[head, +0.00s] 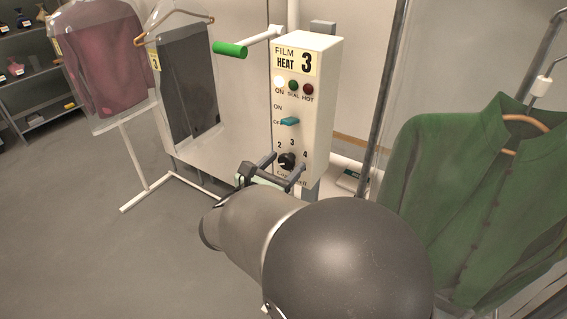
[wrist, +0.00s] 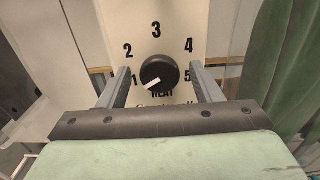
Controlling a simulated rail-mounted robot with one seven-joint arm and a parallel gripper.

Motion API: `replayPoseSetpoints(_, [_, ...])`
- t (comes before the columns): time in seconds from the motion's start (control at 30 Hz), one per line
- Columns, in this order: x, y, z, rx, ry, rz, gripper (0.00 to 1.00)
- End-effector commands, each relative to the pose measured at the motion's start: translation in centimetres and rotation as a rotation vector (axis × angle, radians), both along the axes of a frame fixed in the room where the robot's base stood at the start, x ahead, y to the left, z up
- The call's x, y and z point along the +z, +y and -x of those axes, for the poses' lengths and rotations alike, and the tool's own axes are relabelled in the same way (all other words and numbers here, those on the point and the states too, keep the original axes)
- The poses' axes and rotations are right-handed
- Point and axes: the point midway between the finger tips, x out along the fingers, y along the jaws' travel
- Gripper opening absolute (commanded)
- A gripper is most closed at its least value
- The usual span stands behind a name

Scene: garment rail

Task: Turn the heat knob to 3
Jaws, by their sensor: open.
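The heat knob (wrist: 159,73) is a black round dial with a white pointer, in the middle of the wrist view. Its pointer aims down-left, close to the 1. The numbers 1 to 5 ring it, with 3 (wrist: 156,30) straight above. In the head view the knob (head: 287,161) sits low on the white control box (head: 312,110), under a card reading HEAT 3. My gripper (wrist: 160,78) is open, its two fingers to the left and right of the knob with gaps visible. In the head view my gripper (head: 282,165) is in front of the box's lower part.
A teal switch (head: 290,121) and indicator lamps (head: 293,85) are above the knob. A green-handled lever (head: 230,49) sticks out left of the box. A green shirt (head: 475,190) hangs close on the right. Bagged garments (head: 105,60) hang at left. The floor at left is clear.

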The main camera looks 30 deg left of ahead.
Motion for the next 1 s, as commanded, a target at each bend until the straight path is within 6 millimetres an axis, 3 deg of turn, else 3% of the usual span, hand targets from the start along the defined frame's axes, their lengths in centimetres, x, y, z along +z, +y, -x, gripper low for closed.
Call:
replayPoseSetpoints(0.2, [-0.01,0.01,-0.04,0.0,0.0,0.0,0.59])
replayPoseSetpoints(0.37, [0.0,0.01,-0.02,0.0,0.0,0.0,0.17])
replayPoseSetpoints(0.4, [-0.01,0.0,-0.02,0.0,0.0,0.0,0.15])
replayPoseSetpoints(0.77, [-0.32,-0.01,-0.02,-0.001,0.0,-0.048,0.15])
replayPoseSetpoints(1.0, [-0.66,-0.04,-0.05,-0.001,0.003,-0.198,0.15])
